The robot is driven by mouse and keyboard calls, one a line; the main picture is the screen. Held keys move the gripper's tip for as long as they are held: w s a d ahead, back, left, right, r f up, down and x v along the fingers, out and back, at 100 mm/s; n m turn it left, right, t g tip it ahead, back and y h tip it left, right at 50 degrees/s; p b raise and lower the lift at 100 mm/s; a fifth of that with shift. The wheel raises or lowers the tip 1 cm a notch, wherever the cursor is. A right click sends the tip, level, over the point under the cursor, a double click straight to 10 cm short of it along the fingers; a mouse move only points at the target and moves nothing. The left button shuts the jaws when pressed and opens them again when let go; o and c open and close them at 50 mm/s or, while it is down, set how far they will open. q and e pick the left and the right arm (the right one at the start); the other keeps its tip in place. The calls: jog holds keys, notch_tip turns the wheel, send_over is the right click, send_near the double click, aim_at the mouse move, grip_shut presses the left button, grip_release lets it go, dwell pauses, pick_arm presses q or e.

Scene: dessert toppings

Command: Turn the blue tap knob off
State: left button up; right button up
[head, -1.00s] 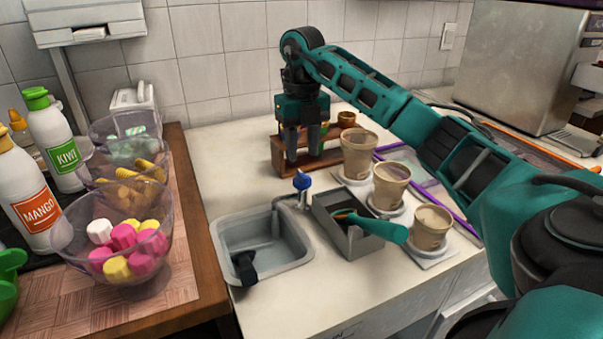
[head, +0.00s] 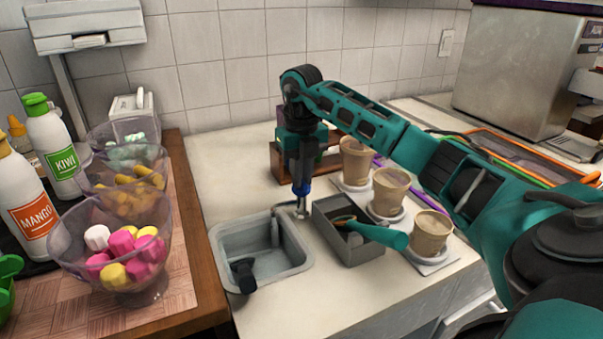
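The blue tap knob (head: 302,191) sits on top of the small metal tap (head: 301,210) at the back right corner of the grey sink (head: 222,236). A pale vertical streak shows under the spout inside the sink; I cannot tell whether it is water. My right gripper (head: 301,187) points straight down with its fingertips at the knob, partly covering it. Its fingers line up one in front of the other, so the gap between them is hidden. My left gripper is out of view.
A grey bin (head: 352,244) with a teal-handled scoop (head: 378,234) stands right of the tap, and several beige cups (head: 386,192) stand beyond it. A wooden rack (head: 282,163) is behind the gripper. Bowls of toppings (head: 112,262) stand on the left counter. Worktop in front of the bin is clear.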

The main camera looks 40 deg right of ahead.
grip_shut()
jog(key=shift+r, duration=0.1)
jog(key=shift+r+n+p, duration=0.1)
jog(key=shift+n+p, duration=0.7)
jog(key=shift+n, duration=0.2)
jog(key=n+p, duration=0.1)
jog(key=n, duration=0.1)
jog(key=shift+n, duration=0.3)
jog(key=n+p, duration=0.1)
jog(key=n, duration=0.1)
jog(key=shift+n, duration=0.4)
jog(key=n+p, duration=0.1)
jog(key=n, duration=0.9)
jog(key=shift+p, duration=0.4)
jog(key=shift+n, duration=0.4)
